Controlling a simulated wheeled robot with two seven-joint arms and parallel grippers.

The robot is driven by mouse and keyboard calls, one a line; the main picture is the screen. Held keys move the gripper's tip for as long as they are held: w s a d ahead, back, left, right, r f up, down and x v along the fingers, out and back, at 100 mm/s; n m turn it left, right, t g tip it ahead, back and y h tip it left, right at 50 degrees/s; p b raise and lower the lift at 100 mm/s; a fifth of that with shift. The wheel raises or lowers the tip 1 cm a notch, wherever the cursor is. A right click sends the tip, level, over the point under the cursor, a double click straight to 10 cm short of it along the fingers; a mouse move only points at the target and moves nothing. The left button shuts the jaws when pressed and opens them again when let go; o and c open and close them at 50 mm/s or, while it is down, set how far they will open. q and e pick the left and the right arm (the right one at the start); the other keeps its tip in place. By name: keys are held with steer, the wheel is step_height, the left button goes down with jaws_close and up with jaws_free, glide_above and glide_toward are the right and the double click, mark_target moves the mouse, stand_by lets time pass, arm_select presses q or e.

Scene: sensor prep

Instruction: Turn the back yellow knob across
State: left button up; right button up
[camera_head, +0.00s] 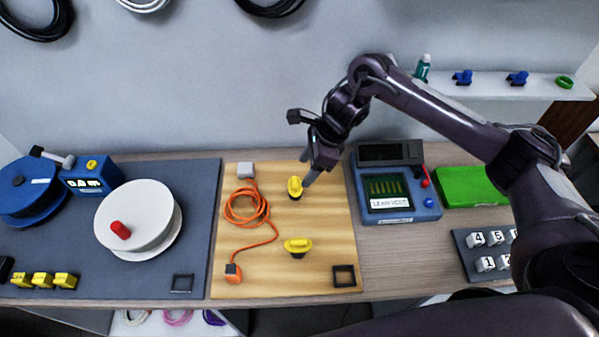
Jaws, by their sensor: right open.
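The back yellow knob (295,187) stands on the wooden board (325,235), on a dark base. Its grip appears turned more along the front-to-back direction. The front yellow knob (298,245) lies nearer to me on the same board, with its grip running left to right. My right gripper (309,182) is open and reaches down just to the right of the back knob, very close to it. I cannot tell whether a finger touches the knob. My left gripper is not in view.
An orange cable (246,208) lies coiled left of the knobs. A blue tester (395,185) with a screen stands right of the board. A white reel (135,215) is on the dark mat at left. A shelf (490,86) hangs at back right.

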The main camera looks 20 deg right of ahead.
mark_target(296, 182)
steer(key=p+x, duration=0.1)
steer(key=x, duration=0.4)
steer(key=shift+w, duration=0.1)
steer(key=c, duration=1)
